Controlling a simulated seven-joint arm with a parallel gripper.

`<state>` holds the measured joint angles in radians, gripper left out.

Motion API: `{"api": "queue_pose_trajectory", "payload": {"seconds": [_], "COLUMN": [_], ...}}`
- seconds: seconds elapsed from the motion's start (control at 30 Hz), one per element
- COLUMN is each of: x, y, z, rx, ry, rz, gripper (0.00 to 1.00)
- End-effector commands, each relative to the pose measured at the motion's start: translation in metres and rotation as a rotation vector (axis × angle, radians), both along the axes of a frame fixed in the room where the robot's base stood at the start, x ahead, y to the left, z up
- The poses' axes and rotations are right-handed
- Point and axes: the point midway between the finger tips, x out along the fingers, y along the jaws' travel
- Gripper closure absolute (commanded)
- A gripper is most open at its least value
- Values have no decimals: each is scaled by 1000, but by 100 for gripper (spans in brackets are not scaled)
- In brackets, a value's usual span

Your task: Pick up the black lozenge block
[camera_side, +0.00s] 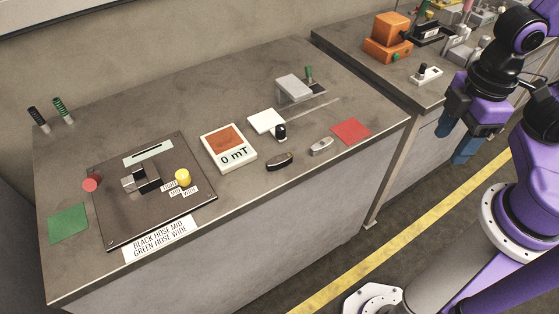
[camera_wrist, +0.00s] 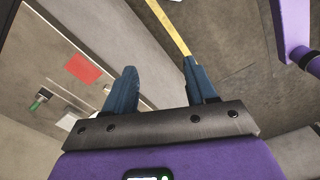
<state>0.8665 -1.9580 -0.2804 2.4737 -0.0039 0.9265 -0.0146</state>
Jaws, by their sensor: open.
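A black lozenge block (camera_side: 279,162) lies flat on the bench top, near the front edge and right of the middle in the side view. A similar grey lozenge block (camera_side: 321,146) lies to its right. My gripper (camera_side: 464,143) hangs off the right end of the bench, well away from the black block and above floor level. In the wrist view its two blue fingers (camera_wrist: 160,88) are spread apart with nothing between them. The black block is not seen in the wrist view.
A red square (camera_side: 351,132) lies at the bench's right end and a green square (camera_side: 68,223) at its left. A dark fixture plate (camera_side: 115,225), a meter reading 0 mT (camera_side: 234,158) and a small black knob (camera_side: 280,132) stand near. A second bench (camera_side: 345,42) is behind right.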

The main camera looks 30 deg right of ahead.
Motion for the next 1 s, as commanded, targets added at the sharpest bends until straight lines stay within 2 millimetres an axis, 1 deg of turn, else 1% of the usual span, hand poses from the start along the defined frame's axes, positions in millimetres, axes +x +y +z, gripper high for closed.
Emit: {"api": "queue_pose_trajectory", "payload": {"seconds": [0.17, 0.3, 0.5, 0.77, 0.9, 1.0], "x": [38, 75, 125, 184, 212, 230], "y": [36, 70, 119, 177, 206, 223], "z": [9, 15, 17, 11, 3, -4], "rx": [-45, -91, -159, -245, -290, -324], "ry": [-2, -1, 8, 31, 48, 64], "rz": [51, 102, 171, 252, 294, 322], "gripper": [44, 44, 44, 44, 44, 44]}}
